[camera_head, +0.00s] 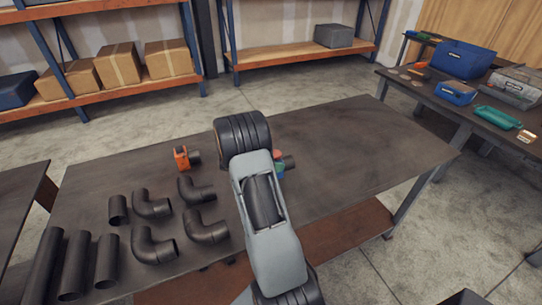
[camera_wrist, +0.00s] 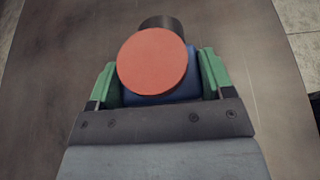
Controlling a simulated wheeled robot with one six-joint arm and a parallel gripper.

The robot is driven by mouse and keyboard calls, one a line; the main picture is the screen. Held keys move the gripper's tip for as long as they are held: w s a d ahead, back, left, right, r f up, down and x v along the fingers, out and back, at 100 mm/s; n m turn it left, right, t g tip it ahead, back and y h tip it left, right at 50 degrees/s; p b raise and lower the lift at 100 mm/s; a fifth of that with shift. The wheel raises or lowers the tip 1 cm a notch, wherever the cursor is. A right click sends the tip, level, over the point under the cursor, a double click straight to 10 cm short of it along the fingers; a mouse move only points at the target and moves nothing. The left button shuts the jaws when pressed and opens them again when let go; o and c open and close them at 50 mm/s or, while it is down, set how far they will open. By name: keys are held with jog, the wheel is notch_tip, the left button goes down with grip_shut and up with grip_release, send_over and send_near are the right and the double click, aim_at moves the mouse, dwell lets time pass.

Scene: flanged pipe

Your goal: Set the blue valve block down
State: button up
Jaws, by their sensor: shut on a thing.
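The blue valve block (camera_wrist: 190,72) is between the green fingers of my gripper (camera_wrist: 160,76) in the wrist view. A round red-orange disc on its top hides most of its blue body, and a dark pipe stub sticks out at its far side. My gripper is shut on it. In the head view my arm covers most of the block; only a bit of blue, a red edge and the dark stub (camera_head: 289,162) show at the arm's right side. I cannot tell whether the block touches the tabletop (camera_head: 355,150).
An orange valve piece (camera_head: 181,157) with a dark stub stands left of my arm. Several black elbows (camera_head: 152,204) and straight pipes (camera_head: 75,265) lie at the table's left. The table's right half is clear. A side table with a blue toolbox (camera_head: 463,60) stands at the right.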

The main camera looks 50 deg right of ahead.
jog(key=shift+s+f, duration=0.15)
jog(key=shift+s, duration=0.1)
jog(key=shift+s+d+f+p, duration=0.1)
jog(key=shift+f+p, duration=0.55)
jog(key=shift+f, duration=1.05)
jog(key=o, duration=1.8)
jog(key=shift+s+f, duration=0.1)
jog(key=shift+f, duration=0.1)
jog(key=shift+o, duration=0.2)
jog(key=shift+r, duration=0.1)
